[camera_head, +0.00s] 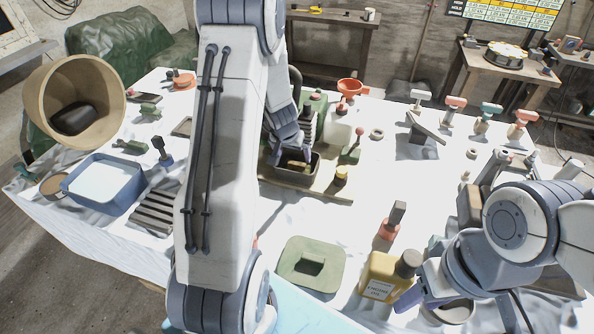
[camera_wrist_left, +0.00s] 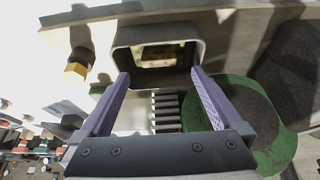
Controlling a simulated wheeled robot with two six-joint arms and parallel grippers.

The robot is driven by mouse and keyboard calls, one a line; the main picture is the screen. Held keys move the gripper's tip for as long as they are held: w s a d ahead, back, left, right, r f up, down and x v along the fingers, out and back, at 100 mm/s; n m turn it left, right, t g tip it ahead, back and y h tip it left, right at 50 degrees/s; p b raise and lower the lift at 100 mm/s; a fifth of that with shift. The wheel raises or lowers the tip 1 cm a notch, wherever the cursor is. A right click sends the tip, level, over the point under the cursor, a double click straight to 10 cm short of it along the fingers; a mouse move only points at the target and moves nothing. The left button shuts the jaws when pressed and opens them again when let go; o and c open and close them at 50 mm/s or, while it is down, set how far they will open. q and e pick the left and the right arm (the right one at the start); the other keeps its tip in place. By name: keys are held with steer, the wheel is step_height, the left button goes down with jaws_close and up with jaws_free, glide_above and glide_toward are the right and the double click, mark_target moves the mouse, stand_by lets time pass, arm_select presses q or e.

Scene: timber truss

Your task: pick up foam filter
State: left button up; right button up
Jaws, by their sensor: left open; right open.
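A small yellowish piece, likely the foam filter (camera_head: 299,164), sits inside a dark open-topped box (camera_head: 275,175) on a beige board. In the left wrist view the piece (camera_wrist_left: 162,56) shows inside the box (camera_wrist_left: 202,45), its far side partly shaded. My left gripper (camera_head: 293,146) is over the box, open and empty, pointing down at it. In the left wrist view its two purple fingers (camera_wrist_left: 160,76) are spread at the box's near edge, apart from the piece. My right gripper (camera_head: 418,296) is low at the front right, beside a yellow bottle; its fingers are partly hidden.
A blue basin (camera_head: 104,186) and a tan bucket (camera_head: 103,83) are at the left. A small yellow-topped part (camera_head: 341,176) stands right of the box. An orange funnel (camera_head: 352,86) is behind.

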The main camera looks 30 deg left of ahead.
mark_target(296, 164)
arm_select(q)
steer(key=b+x, duration=0.2)
steer(key=x, duration=0.4)
steer(key=shift+w+d+f, duration=0.1)
steer(key=shift+f, duration=0.05)
steer(key=c, duration=1.3)
